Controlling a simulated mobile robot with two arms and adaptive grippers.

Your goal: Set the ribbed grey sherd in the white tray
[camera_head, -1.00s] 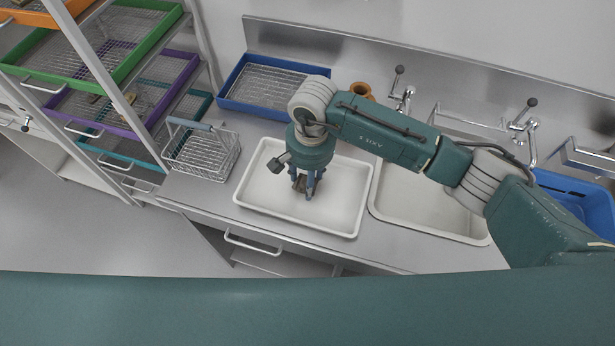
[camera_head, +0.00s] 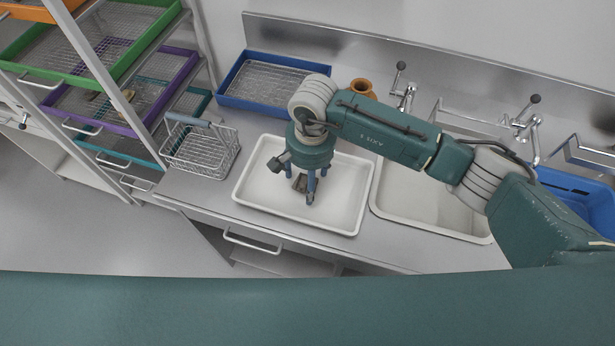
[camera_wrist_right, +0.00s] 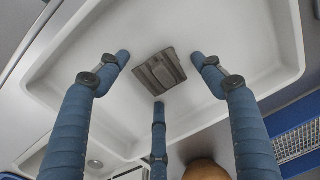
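The ribbed grey sherd (camera_wrist_right: 159,72) lies on the floor of the white tray (camera_wrist_right: 265,80), seen in the right wrist view. In the head view the sherd (camera_head: 300,183) shows partly behind the fingers, inside the white tray (camera_head: 254,205) on the counter. My right gripper (camera_head: 305,190) points down over the tray. Its three blue fingers (camera_wrist_right: 160,85) are spread around the sherd with clear gaps, so it is open and holds nothing. My left gripper is not in view.
A wire basket (camera_head: 203,152) stands left of the tray, and a blue wire-bottomed tray (camera_head: 272,83) lies behind it. A sink (camera_head: 425,205) is at the right, with taps behind. A brown pot (camera_head: 361,87) stands near the wall. A rack (camera_head: 120,90) with coloured trays is at left.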

